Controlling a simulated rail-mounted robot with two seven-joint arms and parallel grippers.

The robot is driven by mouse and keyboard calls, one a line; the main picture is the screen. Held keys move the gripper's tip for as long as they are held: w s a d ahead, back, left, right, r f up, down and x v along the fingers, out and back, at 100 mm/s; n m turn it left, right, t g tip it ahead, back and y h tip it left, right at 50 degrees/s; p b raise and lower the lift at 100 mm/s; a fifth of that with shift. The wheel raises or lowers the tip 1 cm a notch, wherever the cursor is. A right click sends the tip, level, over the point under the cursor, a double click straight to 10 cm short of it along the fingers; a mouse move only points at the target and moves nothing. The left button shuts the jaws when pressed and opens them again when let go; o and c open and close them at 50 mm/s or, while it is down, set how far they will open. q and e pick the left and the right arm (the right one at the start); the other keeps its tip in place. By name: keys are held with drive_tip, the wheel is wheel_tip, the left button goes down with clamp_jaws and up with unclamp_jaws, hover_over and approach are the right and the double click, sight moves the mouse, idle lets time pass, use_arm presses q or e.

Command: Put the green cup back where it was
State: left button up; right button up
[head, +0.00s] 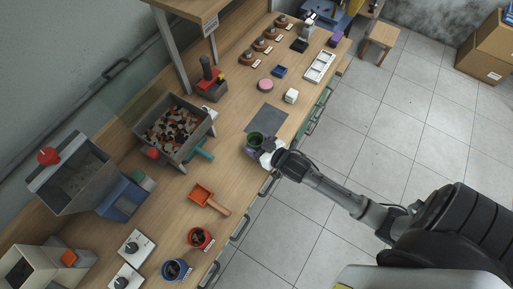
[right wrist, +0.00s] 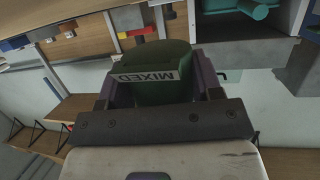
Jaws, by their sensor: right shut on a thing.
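The green cup (head: 255,138) is in my right gripper (head: 259,145), over the bench's front part, at the near edge of a dark grey mat (head: 267,118). In the right wrist view the green cup (right wrist: 158,75) fills the space between two purple fingers, and a "MIXED" label faces the camera. The right gripper (right wrist: 155,88) is shut on it. I cannot tell whether the cup touches the bench. My left gripper is not in view.
A grey bin of mixed pieces (head: 172,130) stands to the left. An orange scoop (head: 203,195), a red cup (head: 200,238) and a blue cup (head: 176,269) are nearer. A white cube (head: 291,96) and pink disc (head: 265,85) lie beyond the mat.

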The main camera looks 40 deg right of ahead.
sight(257, 149)
drive_tip(key=shift+f, duration=1.6)
drive_tip(key=shift+b, duration=0.3)
drive_tip(key=o, duration=1)
drive_tip(key=shift+f, duration=0.15)
drive_tip(key=shift+s+r, duration=0.2)
drive_tip(key=p+v, duration=0.1)
drive_tip(key=v, duration=1.1)
drive_tip(key=s+a+g, duration=0.2)
drive_tip(key=s+g, duration=0.1)
drive_tip(key=s+a+g+h, duration=0.1)
drive_tip(key=s+a+g, duration=0.2)
drive_tip(key=s+g, duration=0.1)
drive_tip(key=s+a+n+g, duration=0.1)
drive_tip(key=s+a+g, duration=0.1)
drive_tip(key=s+g, duration=0.2)
drive_tip(key=shift+a, duration=0.2)
